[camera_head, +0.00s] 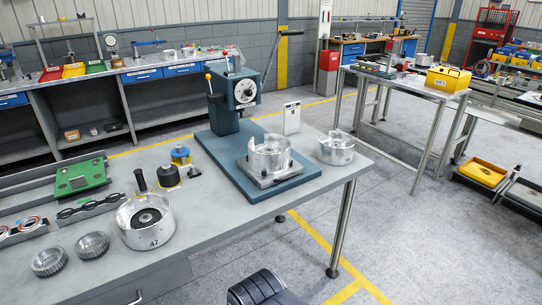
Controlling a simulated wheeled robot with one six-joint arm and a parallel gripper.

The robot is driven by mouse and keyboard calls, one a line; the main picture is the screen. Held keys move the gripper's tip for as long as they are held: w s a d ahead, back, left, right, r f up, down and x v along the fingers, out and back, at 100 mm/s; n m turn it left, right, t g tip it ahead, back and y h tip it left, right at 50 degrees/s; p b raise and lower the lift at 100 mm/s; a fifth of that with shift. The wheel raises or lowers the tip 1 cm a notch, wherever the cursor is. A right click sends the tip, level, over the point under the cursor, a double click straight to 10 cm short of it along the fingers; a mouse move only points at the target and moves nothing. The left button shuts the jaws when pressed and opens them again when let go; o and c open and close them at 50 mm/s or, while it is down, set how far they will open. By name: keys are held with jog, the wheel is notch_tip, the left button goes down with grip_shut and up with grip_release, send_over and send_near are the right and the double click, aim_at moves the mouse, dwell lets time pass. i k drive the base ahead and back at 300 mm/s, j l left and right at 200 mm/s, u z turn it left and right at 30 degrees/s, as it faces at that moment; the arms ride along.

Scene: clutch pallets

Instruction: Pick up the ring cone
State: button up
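I cannot tell for sure which part is the ring cone. A silver metal drum (144,231) marked 47, with a dark ringed centre, stands on the near workbench. Two small ribbed metal rings, one at the front (48,262) and one behind it (91,245), lie left of it. Another silver ring-shaped housing (269,157) sits on the fixture of the teal press. A similar open housing (336,149) stands at the bench's right end, beside the press base. My gripper is not recognisable in this view, and nothing is seen held.
The near workbench (225,243) has bare surface at its front middle. The teal lever press (233,95) stands at its back. A second table (425,88) stands across open floor.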

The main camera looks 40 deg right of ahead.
aim_at(193, 171)
jog(key=i+l+u, duration=0.1)
jog(key=l, duration=0.25)
jog(key=i+l+u, duration=0.1)
jog(key=i+l, duration=0.15)
jog(key=i+l+u, duration=0.1)
jog(key=l, duration=0.4)
jog(key=i+l+u, duration=0.1)
jog(key=i+l, duration=0.15)
jog(key=l, duration=0.15)
jog(key=i+l+u, duration=0.1)
jog(key=l, duration=0.3)
